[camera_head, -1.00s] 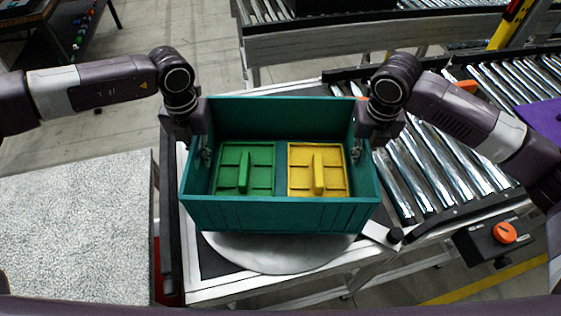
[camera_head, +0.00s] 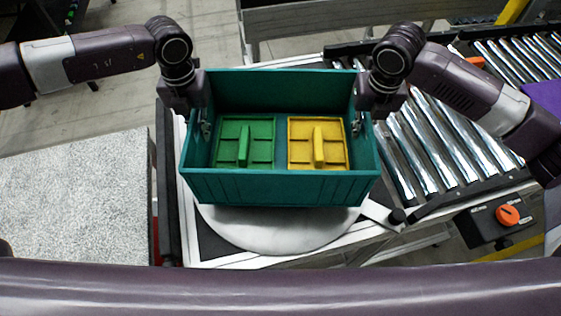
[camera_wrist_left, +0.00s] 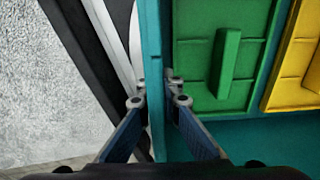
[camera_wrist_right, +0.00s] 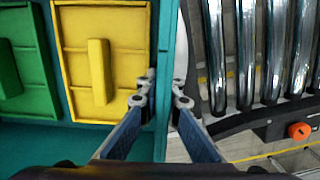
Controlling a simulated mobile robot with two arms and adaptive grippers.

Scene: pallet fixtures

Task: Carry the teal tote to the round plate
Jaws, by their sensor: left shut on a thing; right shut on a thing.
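The teal tote (camera_head: 280,188) is in the middle of the head view, with a green lidded insert (camera_head: 230,150) on the left inside it and a yellow one (camera_head: 303,150) on the right. My left gripper (camera_wrist_left: 157,90) is shut on the tote's left wall. My right gripper (camera_wrist_right: 162,90) is shut on its right wall. The round plate (camera_head: 280,236) is pale grey; its front part shows below the tote and the rest is hidden. The tote is over the plate's back part; I cannot tell whether they touch.
A roller conveyor (camera_head: 440,145) runs along the right, with a control box and orange knob (camera_head: 507,215) in front. A speckled grey surface (camera_head: 75,200) lies to the left. A dark rail separates it from the plate's table.

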